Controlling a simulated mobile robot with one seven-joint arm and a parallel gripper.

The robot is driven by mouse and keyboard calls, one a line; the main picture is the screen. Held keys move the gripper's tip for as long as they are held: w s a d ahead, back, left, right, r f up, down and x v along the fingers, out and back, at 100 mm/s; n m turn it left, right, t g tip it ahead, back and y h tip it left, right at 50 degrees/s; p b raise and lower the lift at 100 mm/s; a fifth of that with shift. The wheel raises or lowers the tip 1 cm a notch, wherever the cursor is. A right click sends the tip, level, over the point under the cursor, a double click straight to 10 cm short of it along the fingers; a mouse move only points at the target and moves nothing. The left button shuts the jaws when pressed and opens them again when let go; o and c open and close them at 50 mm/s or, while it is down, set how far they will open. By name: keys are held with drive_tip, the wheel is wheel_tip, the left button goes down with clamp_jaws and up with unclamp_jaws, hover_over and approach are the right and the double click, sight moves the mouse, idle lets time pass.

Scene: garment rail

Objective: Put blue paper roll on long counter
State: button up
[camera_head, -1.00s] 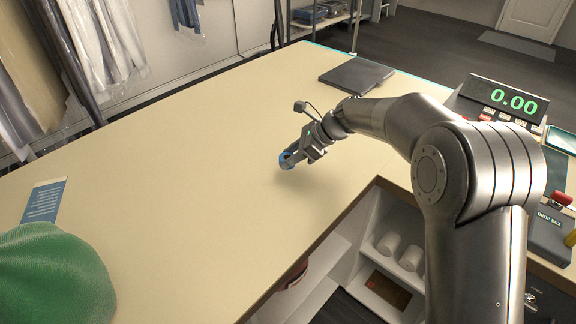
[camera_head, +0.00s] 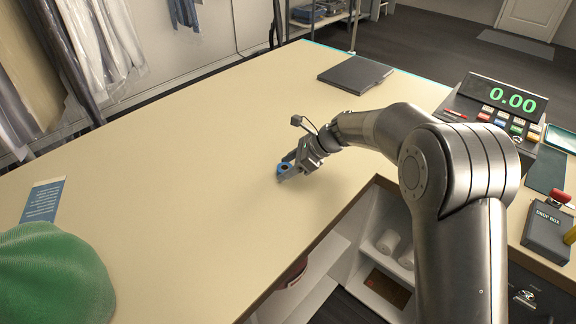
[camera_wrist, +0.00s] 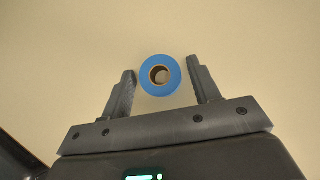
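The blue paper roll (camera_wrist: 147,83) stands on end on the long counter (camera_head: 180,160), its brown core facing up in the wrist view. In the head view the roll (camera_head: 284,168) is small, at my fingertips near the counter's front edge. My gripper (camera_wrist: 160,84) is open, with one finger on each side of the roll. Gaps show between the roll and both fingers, the wider one on the right. The roll lies around the level of the fingertips in the wrist view.
A dark flat folder (camera_head: 356,75) lies at the counter's back. A green bundle (camera_head: 55,278) and a blue-and-white card (camera_head: 44,201) are at left. A register (camera_head: 500,105) is at right. White rolls (camera_head: 388,242) sit on a shelf below. The counter's middle is clear.

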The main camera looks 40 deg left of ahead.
drive_tip(key=shift+o, duration=0.4)
drive_tip(key=shift+r, duration=0.15)
drive_tip(key=shift+w+d+r, duration=0.15)
drive_tip(key=shift+d+r, duration=0.05)
drive_tip(key=shift+r, duration=0.05)
drive_tip(key=v, duration=1.1)
drive_tip(key=shift+d+r, duration=0.15)
drive_tip(key=s+d+r+n+t+h, duration=0.1)
drive_tip(key=d+r+n+t, duration=0.3)
drive_tip(key=d, duration=0.9)
drive_tip(key=d+r+n+t+h, duration=0.15)
drive_tip(key=d+r, duration=0.45)
drive_tip(key=d, duration=0.8)
drive_tip(key=s+d+f+n+t+h, duration=0.1)
drive_tip(key=s+d+n+t+h, duration=0.1)
drive_tip(key=s+d, duration=0.6)
drive_tip(key=s+d+f+n+t+h, duration=0.1)
drive_tip(key=s+d+n+t+h, duration=0.2)
drive_tip(key=s+d, duration=0.5)
drive_tip(key=d, duration=0.9)
drive_tip(key=shift+s+n, duration=0.15)
drive_tip(key=shift+n, duration=0.2)
